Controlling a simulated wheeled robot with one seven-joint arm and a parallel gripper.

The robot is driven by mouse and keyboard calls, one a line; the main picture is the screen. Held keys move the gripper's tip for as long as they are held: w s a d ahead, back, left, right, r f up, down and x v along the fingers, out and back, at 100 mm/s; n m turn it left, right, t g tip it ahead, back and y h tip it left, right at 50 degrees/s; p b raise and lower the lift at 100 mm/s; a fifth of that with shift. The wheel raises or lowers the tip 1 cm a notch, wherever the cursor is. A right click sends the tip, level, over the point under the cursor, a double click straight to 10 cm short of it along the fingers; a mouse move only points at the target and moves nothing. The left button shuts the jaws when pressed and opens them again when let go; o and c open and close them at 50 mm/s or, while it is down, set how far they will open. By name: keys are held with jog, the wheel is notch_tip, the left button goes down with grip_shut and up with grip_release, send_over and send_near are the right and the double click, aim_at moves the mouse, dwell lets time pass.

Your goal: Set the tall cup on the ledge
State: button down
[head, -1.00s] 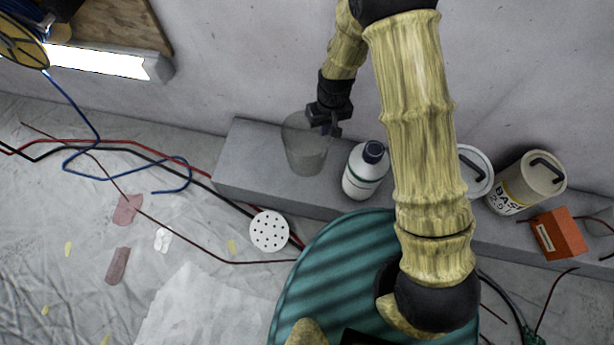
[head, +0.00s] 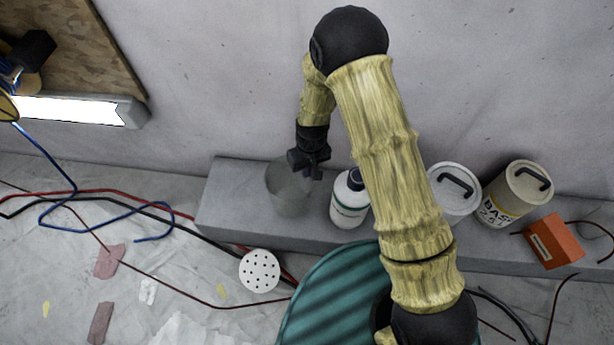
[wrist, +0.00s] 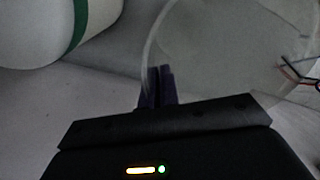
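The tall cup (head: 287,196) is a see-through grey cup, upright at the left part of the grey ledge (head: 225,205). My gripper (head: 312,170) is at its upper right rim. In the wrist view, the two dark fingers (wrist: 161,86) are close together at the wall of the cup (wrist: 215,50), with only a thin gap between them. They look shut on that wall. The cup's base appears over the ledge top; I cannot tell whether it touches.
A white bottle with a dark cap (head: 349,203) stands close right of the cup. Two paint cans (head: 455,187) (head: 518,190) and an orange box (head: 553,241) are farther right. A teal round object (head: 325,300) is in front. Cables (head: 120,197) cross the floor left.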

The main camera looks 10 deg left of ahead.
jog(key=shift+f+b, duration=0.85)
jog(key=shift+f, duration=1.05)
jog(key=shift+f, duration=0.15)
jog(key=c, duration=1.6)
grip_release()
jog(key=shift+c, duration=0.2)
notch_tip(320, 180, up, 12)
jog(key=p, duration=0.5)
jog(key=shift+w+d+r, duration=0.2)
jog(key=shift+d, duration=0.15)
